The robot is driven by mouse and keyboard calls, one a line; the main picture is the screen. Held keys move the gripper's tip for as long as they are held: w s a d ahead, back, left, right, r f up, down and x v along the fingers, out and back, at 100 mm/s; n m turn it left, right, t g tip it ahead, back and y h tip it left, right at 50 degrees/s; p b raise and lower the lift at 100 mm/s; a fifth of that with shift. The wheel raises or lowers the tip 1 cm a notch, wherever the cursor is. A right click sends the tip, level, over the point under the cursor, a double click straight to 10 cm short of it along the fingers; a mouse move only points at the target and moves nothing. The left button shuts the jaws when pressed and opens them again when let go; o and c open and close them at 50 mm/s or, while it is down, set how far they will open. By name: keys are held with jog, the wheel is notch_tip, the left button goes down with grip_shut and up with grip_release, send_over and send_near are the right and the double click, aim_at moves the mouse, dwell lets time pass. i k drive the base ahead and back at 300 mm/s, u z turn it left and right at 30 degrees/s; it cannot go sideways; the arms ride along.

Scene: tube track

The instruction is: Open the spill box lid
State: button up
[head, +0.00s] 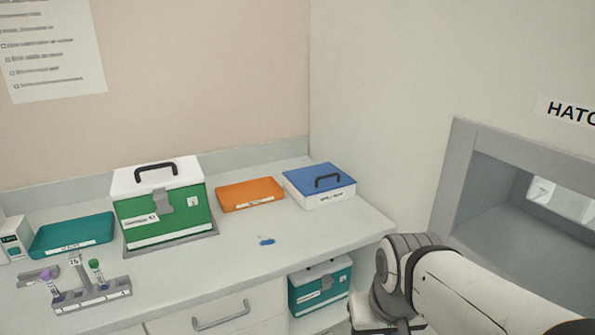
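A white box (331,200) with a blue lid (319,178) stands at the right end of the counter, near the corner of the walls. I take it as the spill box, though its front label is too small to read surely. I cannot make out my gripper's fingers.
An orange tray (250,191) sits just left of the box. A green case (164,216) with a white lid, a teal tray (71,236) and a tube rack (92,296) stand further left. A small blue thing (267,241) lies on the open counter (310,235). A hatch (500,195) is at right.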

aim_at(312, 180)
jog(key=z, duration=0.05)
jog(key=i, duration=1)
jog(key=u, duration=0.05)
